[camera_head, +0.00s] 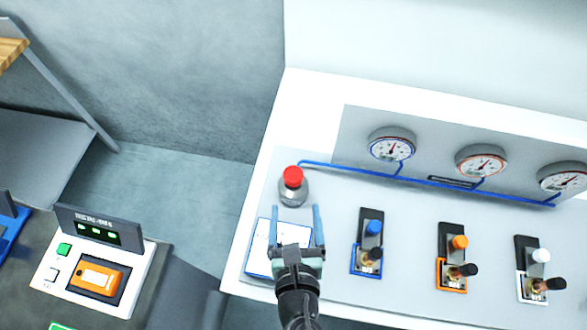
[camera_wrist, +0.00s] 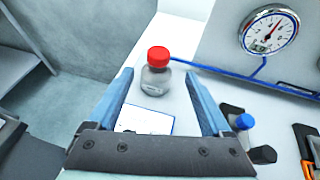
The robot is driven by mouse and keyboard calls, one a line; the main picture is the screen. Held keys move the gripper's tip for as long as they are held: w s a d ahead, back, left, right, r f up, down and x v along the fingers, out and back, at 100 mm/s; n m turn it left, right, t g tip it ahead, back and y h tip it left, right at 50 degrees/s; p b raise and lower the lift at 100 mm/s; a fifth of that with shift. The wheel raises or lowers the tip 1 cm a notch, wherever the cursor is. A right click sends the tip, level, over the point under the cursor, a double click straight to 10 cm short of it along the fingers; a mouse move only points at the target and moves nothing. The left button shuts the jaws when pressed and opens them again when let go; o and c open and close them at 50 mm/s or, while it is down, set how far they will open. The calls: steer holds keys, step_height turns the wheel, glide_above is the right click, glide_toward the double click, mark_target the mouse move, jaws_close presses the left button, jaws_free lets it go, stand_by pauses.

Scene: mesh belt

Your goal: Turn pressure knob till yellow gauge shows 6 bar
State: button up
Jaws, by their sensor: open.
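Three round dial gauges stand on the back panel: a blue-rimmed one (camera_head: 391,146), an orange-red-rimmed one (camera_head: 482,162) and one at the right edge (camera_head: 565,179). None looks clearly yellow, and the numbers are too small to read in the head view. Below them are valve units with a blue knob (camera_head: 374,227), an orange knob (camera_head: 459,242) and a white knob (camera_head: 541,255). My gripper (camera_head: 290,208) is open and empty, left of the blue unit, over a white card (camera_head: 262,250). The wrist view shows the blue-rimmed gauge (camera_wrist: 269,31) and the blue knob (camera_wrist: 245,121).
A grey bottle-like piece with a red cap (camera_head: 292,177) stands just beyond my fingertips. A blue line (camera_head: 340,168) runs along the panel foot. At left is a bench device with an orange box (camera_head: 97,278). Bare panel surface lies between the valve units.

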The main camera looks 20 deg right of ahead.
mark_target(293, 175)
steer(key=p+x, duration=0.2)
steer(key=x, duration=1)
steer(key=shift+w+d+f, duration=0.1)
steer(key=shift+w, duration=0.15)
jaws_close()
